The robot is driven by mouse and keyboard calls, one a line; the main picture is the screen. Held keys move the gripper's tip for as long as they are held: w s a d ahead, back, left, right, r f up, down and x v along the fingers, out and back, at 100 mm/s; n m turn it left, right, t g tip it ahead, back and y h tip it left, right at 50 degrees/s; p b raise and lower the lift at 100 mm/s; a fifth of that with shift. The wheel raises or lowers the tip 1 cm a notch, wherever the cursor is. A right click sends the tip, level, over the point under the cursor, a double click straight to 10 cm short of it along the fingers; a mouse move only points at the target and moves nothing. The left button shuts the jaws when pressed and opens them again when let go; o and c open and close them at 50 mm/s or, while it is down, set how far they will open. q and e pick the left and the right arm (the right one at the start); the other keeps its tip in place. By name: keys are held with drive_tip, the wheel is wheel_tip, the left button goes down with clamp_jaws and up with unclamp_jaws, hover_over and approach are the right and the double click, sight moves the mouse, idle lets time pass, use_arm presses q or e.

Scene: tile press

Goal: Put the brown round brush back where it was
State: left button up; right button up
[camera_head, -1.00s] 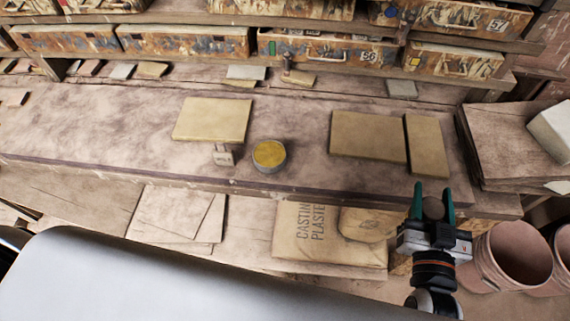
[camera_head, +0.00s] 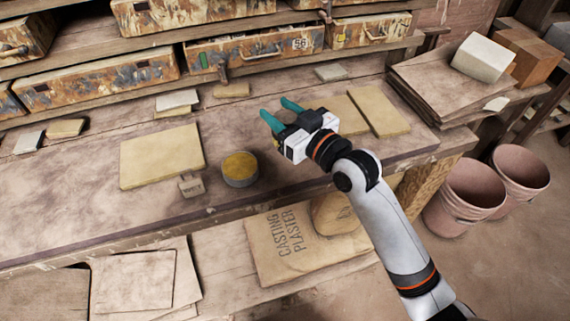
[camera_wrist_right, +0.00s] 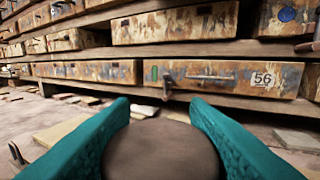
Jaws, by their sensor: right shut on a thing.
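My right gripper (camera_head: 281,113) is over the bench (camera_head: 75,203), in front of the drawers. Its teal fingers are shut on a brown round brush. In the right wrist view the brush (camera_wrist_right: 160,150) is a broad brown rounded shape between the fingers, and the rest of it is hidden. In the head view it is mostly hidden by the gripper. A round grey tin with a yellow top (camera_head: 240,168) stands on the bench left of the gripper. A small grey block (camera_head: 191,185) stands left of the tin. My left gripper is out of view.
A square tan tile (camera_head: 160,156) lies left of the tin. Two tan tiles lie right of and partly behind my gripper, one narrow (camera_head: 378,111). Worn drawers (camera_head: 255,48) line the back, one marked 56. Pink buckets (camera_head: 468,195) stand on the floor at right.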

wheel_tip(320, 180, down, 5)
drive_tip(key=shift+r, duration=0.15)
drive_tip(key=shift+f, duration=2.25)
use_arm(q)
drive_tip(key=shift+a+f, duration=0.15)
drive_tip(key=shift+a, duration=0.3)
use_arm(e)
drive_tip(key=shift+f+b, duration=0.15)
drive_tip(key=shift+b, duration=0.15)
drive_tip(key=o, duration=1.1)
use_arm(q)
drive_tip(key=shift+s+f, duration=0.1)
